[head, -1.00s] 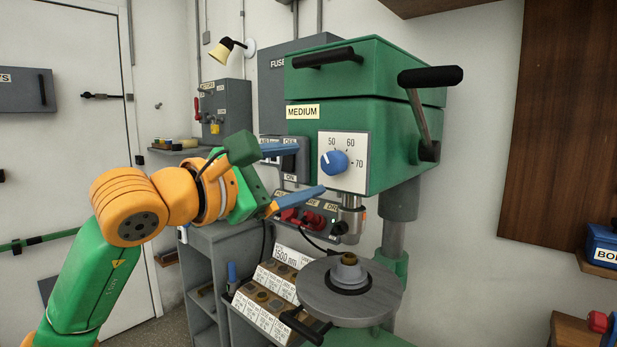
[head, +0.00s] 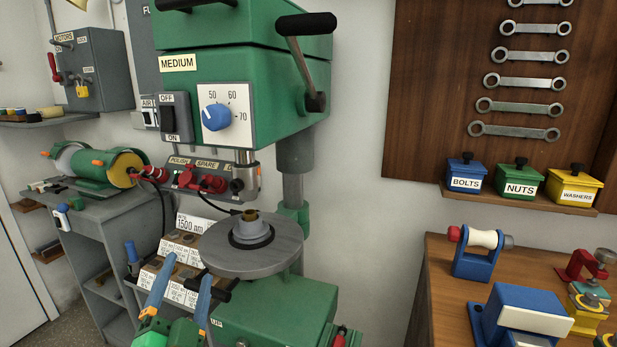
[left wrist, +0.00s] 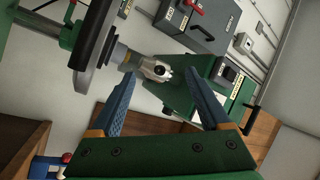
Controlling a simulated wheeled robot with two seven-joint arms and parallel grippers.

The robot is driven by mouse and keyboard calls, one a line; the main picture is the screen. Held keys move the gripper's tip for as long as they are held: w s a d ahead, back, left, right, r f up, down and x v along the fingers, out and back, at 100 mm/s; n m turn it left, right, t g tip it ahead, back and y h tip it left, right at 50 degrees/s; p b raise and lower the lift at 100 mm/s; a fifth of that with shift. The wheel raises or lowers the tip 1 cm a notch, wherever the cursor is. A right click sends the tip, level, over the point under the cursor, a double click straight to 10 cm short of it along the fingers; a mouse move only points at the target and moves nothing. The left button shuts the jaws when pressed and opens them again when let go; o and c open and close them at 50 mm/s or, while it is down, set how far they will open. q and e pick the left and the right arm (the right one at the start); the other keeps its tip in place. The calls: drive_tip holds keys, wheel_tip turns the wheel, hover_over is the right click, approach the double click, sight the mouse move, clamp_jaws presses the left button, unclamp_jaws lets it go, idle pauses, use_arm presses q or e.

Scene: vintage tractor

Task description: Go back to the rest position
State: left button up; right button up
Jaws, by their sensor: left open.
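My left gripper (head: 179,290) is low in the head view, its two blue fingers pointing up and apart. It is open with nothing between the fingers. It is in front of and below the round table of the green drill press (head: 262,85). In the left wrist view the open fingers (left wrist: 165,105) frame the drill press chuck (left wrist: 152,69), which lies beyond them. The speed dial (head: 215,117) on the press points near 50. My right gripper is not in view.
A bench grinder (head: 95,165) stands on a grey cabinet at the left. A wooden bench (head: 445,285) with blue fixtures is at the right. Labelled boxes for bolts (head: 466,172), nuts and washers sit on a shelf below hanging wrenches (head: 525,82).

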use_arm(q)
drive_tip(key=s+f+n+g, duration=0.3)
drive_tip(key=s+f+g, duration=0.2)
drive_tip(key=f, duration=0.6)
drive_tip(key=s+f+n+g, duration=0.2)
drive_tip(key=s+f+g, duration=0.25)
drive_tip(key=f, duration=0.55)
drive_tip(key=s+d+f+n+g+h, duration=0.25)
drive_tip(key=s+f+g, duration=0.65)
drive_tip(key=s, duration=0.6)
wheel_tip(320, 180, down, 19)
drive_tip(key=s, duration=0.2)
drive_tip(key=s+a+f, duration=0.1)
drive_tip(key=s+f, duration=0.7)
drive_tip(key=s, duration=0.3)
drive_tip(key=shift+s+a+f+m+g, duration=0.25)
drive_tip(key=shift+s+a+m+g, duration=0.1)
drive_tip(key=shift+g, duration=0.1)
